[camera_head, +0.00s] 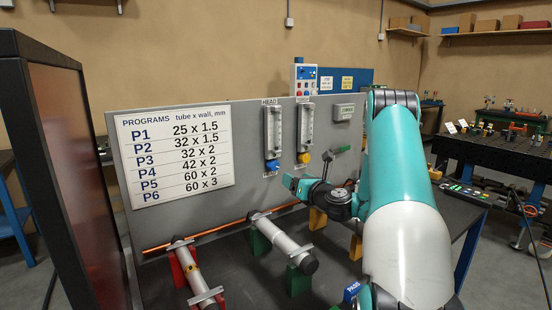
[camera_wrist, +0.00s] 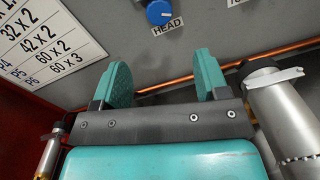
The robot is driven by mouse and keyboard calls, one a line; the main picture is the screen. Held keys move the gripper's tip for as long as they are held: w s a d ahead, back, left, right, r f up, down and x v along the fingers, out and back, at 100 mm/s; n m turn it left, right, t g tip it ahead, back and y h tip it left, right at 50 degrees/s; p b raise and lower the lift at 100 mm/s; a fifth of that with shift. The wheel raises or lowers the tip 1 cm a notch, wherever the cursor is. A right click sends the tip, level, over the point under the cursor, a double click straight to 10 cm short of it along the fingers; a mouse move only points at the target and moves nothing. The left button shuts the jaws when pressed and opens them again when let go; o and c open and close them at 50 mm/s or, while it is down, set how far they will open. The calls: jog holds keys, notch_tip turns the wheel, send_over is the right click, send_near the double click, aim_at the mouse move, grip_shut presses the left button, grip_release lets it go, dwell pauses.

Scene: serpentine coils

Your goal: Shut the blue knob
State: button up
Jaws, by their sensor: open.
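The blue knob (camera_head: 272,165) sits at the foot of the left flow tube (camera_head: 273,130), marked HEAD, on the grey upright panel. In the wrist view the blue knob (camera_wrist: 158,12) shows at the top edge, above its HEAD label and partly cut off. My gripper (camera_wrist: 160,82) is open and empty. Its two teal fingers point toward the panel, below the knob and apart from it. In the head view my gripper (camera_head: 290,183) is in front of the panel, a little right of and below the knob.
A yellow knob (camera_head: 303,158) sits under the second tube to the right. A copper pipe (camera_wrist: 172,84) runs along the panel's foot. Metal tubes on red (camera_head: 187,275) and green (camera_head: 299,281) supports stand in front.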

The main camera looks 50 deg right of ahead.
aim_at(275, 168)
jog(key=p+x, duration=1.2)
jog(key=p, duration=0.3)
jog(key=shift+w+f, duration=0.1)
jog(key=shift+w, duration=0.2)
